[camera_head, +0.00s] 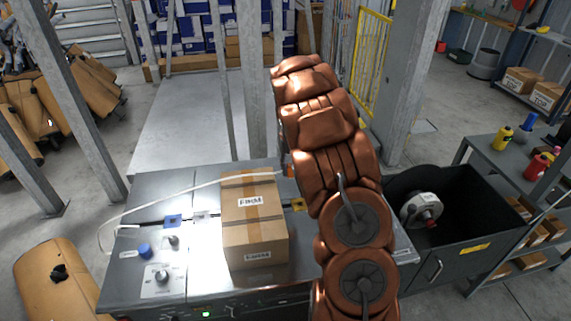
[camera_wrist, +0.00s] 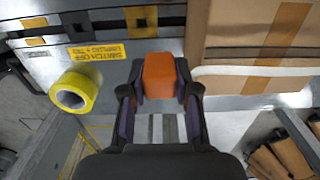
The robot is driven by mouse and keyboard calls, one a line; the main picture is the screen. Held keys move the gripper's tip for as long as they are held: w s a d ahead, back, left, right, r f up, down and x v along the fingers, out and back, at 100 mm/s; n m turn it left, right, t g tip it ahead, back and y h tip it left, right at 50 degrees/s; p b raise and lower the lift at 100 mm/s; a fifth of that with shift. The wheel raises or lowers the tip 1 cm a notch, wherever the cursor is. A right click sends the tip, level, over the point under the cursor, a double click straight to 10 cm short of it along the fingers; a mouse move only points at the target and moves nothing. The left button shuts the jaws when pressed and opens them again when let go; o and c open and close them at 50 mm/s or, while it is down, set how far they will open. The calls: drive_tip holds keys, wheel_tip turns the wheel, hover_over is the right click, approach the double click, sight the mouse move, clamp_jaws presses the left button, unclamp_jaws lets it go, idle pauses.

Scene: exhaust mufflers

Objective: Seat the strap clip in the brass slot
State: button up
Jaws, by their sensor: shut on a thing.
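My gripper (camera_wrist: 160,82) is shut on the orange strap clip (camera_wrist: 160,74) in the wrist view, with a dark finger on each side of it. In the head view a small orange bit of the clip (camera_head: 291,172) shows at the left edge of my arm, which hides the gripper. A white strap (camera_head: 205,184) arches from the table's left side over the box to the clip. A brass-yellow slot plate (camera_wrist: 141,21) lies beyond the clip, apart from it; a yellow plate also shows in the head view (camera_head: 298,205). The slot's opening is unclear.
A taped cardboard box (camera_head: 255,220) stands on the metal table (camera_head: 190,256), right of the clip in the wrist view (camera_wrist: 235,30). A yellow tape roll (camera_wrist: 75,92) is at left there. Blue (camera_head: 172,220) and pale (camera_head: 200,216) plates lie left of the box. A dark bin (camera_head: 450,235) stands right.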

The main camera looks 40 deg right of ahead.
drive_tip(key=s+d+f+b, duration=0.1)
drive_tip(key=d+f+b, duration=0.1)
drive_tip(key=f, duration=0.6)
drive_tip(key=shift+s+d+f+b, duration=0.2)
drive_tip(key=shift+d+b, duration=0.2)
drive_tip(key=shift+d, duration=0.2)
drive_tip(key=shift+f, duration=0.1)
drive_tip(key=shift+s+f+b, duration=0.1)
drive_tip(key=shift+f+b, duration=0.8)
drive_tip(key=shift+f, duration=1.45)
drive_tip(key=shift+b, duration=0.55)
idle(0.7)
drive_tip(key=shift+f, duration=0.4)
idle(0.3)
drive_tip(key=o, duration=1.1)
